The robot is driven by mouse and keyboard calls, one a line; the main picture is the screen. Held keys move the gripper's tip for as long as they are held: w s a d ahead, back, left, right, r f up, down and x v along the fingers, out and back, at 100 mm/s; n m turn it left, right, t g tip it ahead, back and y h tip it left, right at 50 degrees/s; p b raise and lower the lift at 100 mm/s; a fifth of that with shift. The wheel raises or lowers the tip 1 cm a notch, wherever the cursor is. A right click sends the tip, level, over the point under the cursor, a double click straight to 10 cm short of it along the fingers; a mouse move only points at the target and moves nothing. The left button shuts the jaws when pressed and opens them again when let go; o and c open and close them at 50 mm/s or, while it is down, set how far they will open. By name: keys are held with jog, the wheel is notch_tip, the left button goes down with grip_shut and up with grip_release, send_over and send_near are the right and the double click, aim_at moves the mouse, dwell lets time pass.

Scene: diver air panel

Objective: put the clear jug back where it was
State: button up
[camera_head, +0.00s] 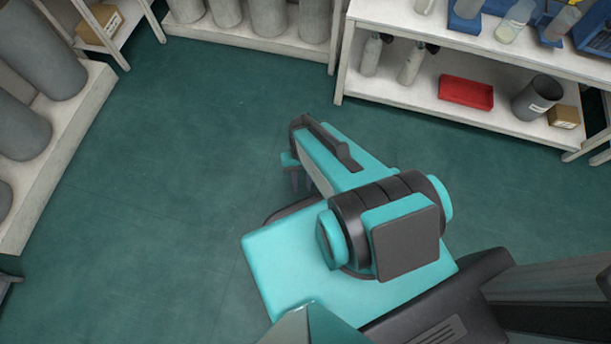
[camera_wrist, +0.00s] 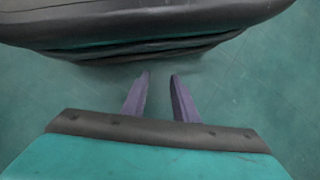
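A clear vessel that looks like the clear jug (camera_head: 513,21) stands on the top of the white shelf unit at the upper right in the head view. It is small there and its handle cannot be made out. My gripper (camera_wrist: 161,77) points down over bare floor in the wrist view. Its two purple fingers are apart with nothing between them. In the head view the gripper is mostly hidden behind my arm, far from the jug. The jug is not in the wrist view.
The white shelf unit (camera_head: 470,57) has blue stands on top. Below are grey bottles (camera_head: 411,63), a red tray (camera_head: 466,92), a grey bucket (camera_head: 537,97) and a small box (camera_head: 564,116). Grey cylinders (camera_head: 40,45) line the left. The green floor (camera_head: 150,220) between is clear.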

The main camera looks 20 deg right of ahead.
jog(key=s+n, duration=0.1)
jog(key=s+n+h, duration=0.1)
jog(key=s+n, duration=0.1)
jog(key=shift+f+h, duration=0.25)
jog(key=shift+h, duration=0.15)
